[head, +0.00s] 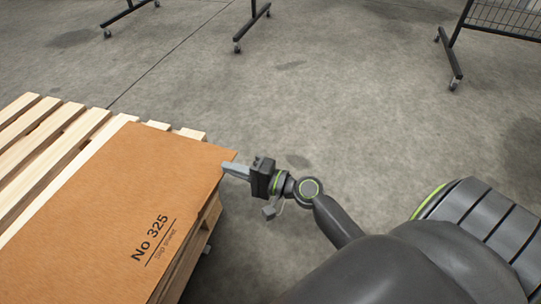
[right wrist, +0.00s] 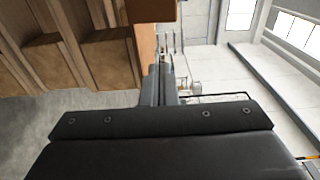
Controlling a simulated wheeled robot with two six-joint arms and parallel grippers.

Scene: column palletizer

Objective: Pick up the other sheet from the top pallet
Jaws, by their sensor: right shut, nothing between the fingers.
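A brown slip sheet (head: 130,200) marked "No 325" lies flat on the wooden pallet (head: 40,130) at the left of the head view. My right gripper (head: 232,169) is at the sheet's far right corner, with its fingers pointing left at the edge. It is shut with nothing held between the fingers. In the right wrist view, the shut fingers (right wrist: 160,88) point toward an orange-brown surface (right wrist: 150,12), likely the sheet, beside the pallet wood (right wrist: 85,60). I cannot tell whether the fingertips touch the sheet. My left gripper is not in view.
Dark wheeled frames (head: 252,25) stand at the back, with a wire-mesh cart (head: 500,18) at the far right. The concrete floor (head: 330,110) between them and the pallet is clear.

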